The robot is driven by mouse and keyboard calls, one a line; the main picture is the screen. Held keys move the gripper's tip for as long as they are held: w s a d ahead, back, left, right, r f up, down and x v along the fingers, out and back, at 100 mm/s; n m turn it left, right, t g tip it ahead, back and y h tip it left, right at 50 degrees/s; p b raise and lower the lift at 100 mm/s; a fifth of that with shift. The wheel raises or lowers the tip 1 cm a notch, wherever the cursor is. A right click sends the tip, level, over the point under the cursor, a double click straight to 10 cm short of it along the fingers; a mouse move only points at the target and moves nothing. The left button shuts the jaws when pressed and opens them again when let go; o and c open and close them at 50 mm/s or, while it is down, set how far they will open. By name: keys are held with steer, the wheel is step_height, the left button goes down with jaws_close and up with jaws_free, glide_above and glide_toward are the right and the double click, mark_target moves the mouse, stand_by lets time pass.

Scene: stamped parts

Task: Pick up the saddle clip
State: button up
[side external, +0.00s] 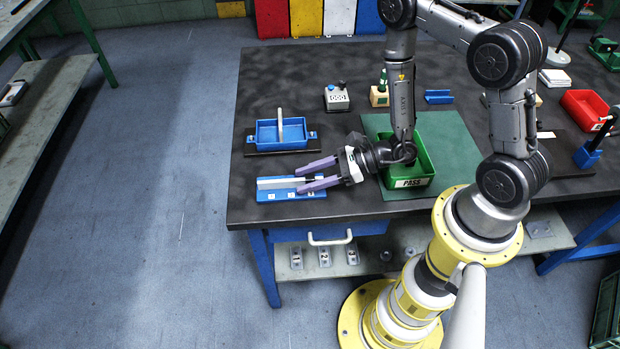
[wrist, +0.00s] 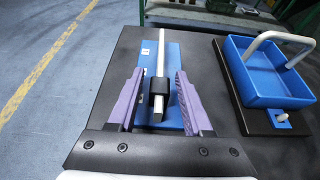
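The saddle clip looks to be the small black piece (wrist: 158,86) sitting over a pale bar (wrist: 160,50) in the wrist view. The bar lies along a blue base (wrist: 172,60) near the table's left front corner; the base also shows in the side view (side external: 272,195). My gripper (side external: 299,180), with purple fingers, is open and reaches in sideways from the right. In the wrist view my gripper (wrist: 158,71) has one finger on each side of the black piece, with gaps visible on both sides. In the side view the fingers partly hide it.
A blue tray with a pale handle (side external: 267,133) stands behind the base. A green bin marked PASS (side external: 425,168) on a green mat (side external: 455,150) is to the right. A grey counter box (side external: 337,98) stands farther back. The table's front edge is close to the base.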

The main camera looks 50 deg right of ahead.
jaws_close()
steer(key=shift+r, duration=0.15)
